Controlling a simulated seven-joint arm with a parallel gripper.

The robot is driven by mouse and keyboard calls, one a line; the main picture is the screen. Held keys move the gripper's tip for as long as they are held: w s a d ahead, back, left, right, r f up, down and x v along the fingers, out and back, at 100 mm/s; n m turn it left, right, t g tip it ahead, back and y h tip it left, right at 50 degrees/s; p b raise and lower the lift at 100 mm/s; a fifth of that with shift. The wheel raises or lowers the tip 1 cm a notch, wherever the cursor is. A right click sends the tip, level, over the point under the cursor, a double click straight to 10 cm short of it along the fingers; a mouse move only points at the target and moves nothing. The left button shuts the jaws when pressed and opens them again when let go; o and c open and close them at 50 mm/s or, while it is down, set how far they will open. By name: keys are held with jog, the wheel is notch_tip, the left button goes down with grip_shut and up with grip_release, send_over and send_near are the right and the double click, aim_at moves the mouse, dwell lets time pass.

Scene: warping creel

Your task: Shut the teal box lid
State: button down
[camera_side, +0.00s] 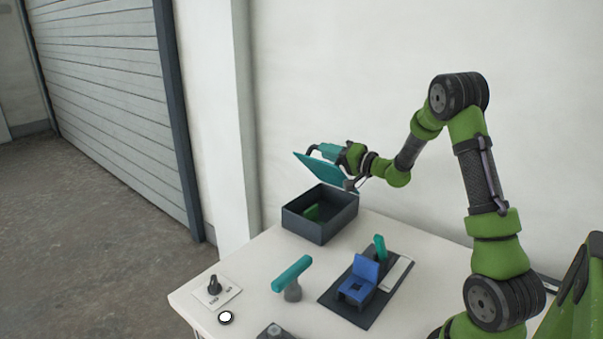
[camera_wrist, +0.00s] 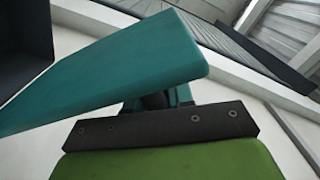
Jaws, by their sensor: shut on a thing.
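The teal box lid (camera_side: 323,171) is raised and tilted above the dark box (camera_side: 320,228), so the box stands open. A green object (camera_side: 312,212) lies inside the box. My gripper (camera_side: 316,150) is at the upper part of the lid and is shut on it. In the wrist view the lid (camera_wrist: 120,70) fills the upper middle, just beyond the gripper's dark plate. The fingertips are mostly hidden there, so the exact grip cannot be seen.
On the white table (camera_side: 250,265) stand a teal-topped post (camera_side: 291,273), a blue chair-shaped piece (camera_side: 358,281) on a dark board, a knob on a white plate (camera_side: 217,292) and a round white button (camera_side: 225,317). A wall is behind the box.

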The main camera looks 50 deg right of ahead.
jog(key=a+f+n, duration=0.8)
jog(key=f+n, duration=0.1)
jog(key=f, duration=0.2)
jog(key=shift+a+n, duration=0.3)
jog(key=shift+a, duration=0.05)
jog(key=shift+f, duration=0.1)
jog(key=c, duration=1.1)
grip_release()
jog(key=shift+d, duration=0.15)
jog(key=shift+r, duration=0.2)
